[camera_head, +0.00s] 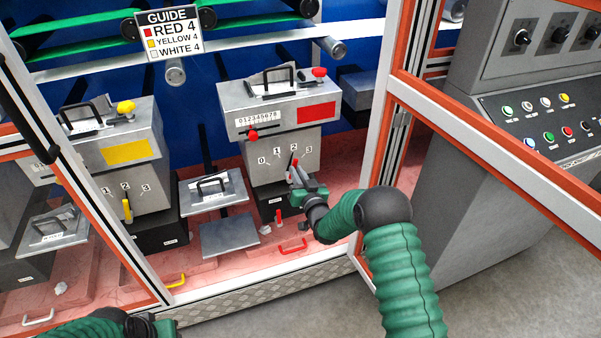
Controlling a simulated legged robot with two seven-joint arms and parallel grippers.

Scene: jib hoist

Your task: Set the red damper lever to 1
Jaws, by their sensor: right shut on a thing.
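The red damper lever (294,161) is on the front of the grey box with the red label (317,113).
A guide sign (168,31) hangs above. A yellow-labelled box (118,148) with a yellow lever (127,210) stands left. A control console (530,110) is farther right.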

